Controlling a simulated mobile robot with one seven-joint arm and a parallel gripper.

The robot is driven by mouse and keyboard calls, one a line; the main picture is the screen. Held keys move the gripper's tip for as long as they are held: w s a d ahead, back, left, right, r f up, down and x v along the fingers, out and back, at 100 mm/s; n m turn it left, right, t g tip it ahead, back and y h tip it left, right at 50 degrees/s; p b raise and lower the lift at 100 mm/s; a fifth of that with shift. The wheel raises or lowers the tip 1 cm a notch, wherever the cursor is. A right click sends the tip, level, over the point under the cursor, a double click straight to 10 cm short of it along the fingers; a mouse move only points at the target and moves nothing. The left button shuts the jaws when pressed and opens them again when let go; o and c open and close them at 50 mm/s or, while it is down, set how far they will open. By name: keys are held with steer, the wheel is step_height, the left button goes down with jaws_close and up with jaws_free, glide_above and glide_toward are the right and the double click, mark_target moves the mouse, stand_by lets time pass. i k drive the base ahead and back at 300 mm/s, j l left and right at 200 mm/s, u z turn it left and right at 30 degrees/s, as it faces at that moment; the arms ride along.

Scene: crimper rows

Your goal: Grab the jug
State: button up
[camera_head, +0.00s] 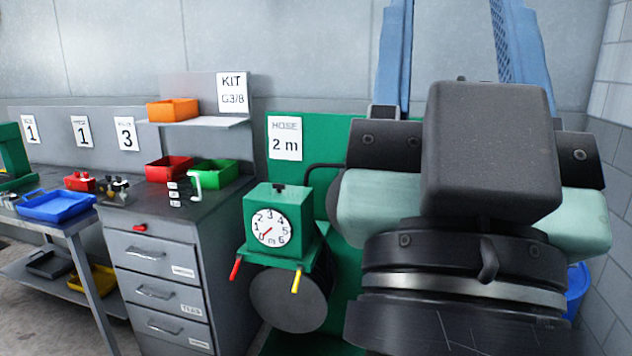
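No jug can be made out for certain. A blue rounded object (577,287) shows at the lower right, mostly hidden behind my arm. I cannot tell whether it is the jug. My gripper (455,25) is large in the right half, with its two blue fingers pointing up and set wide apart. Its fingertips run to the top edge of the picture. Only the wall shows between the fingers, so it is open and looks empty. My gripper and wrist hide much of the right side.
A green hose machine with a dial (270,227) stands left of my arm. Left of it is a grey drawer cabinet (155,250) with red and green bins (214,172). A bench (70,226) holds a blue tray (56,205). A tiled wall (608,150) closes the right side.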

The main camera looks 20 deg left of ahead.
mark_target(180, 184)
steer(key=i+j+u, duration=0.1)
steer(key=u, duration=0.65)
steer(key=i+l+u, duration=0.1)
steer(key=i+u, duration=0.25)
steer(key=i, duration=0.2)
steer(key=i+l+u, duration=0.3)
steer(key=i, duration=0.25)
steer(key=i+l+u, duration=0.35)
steer(key=i, duration=0.2)
steer(key=i+l, duration=1.2)
steer(key=i, duration=0.2)
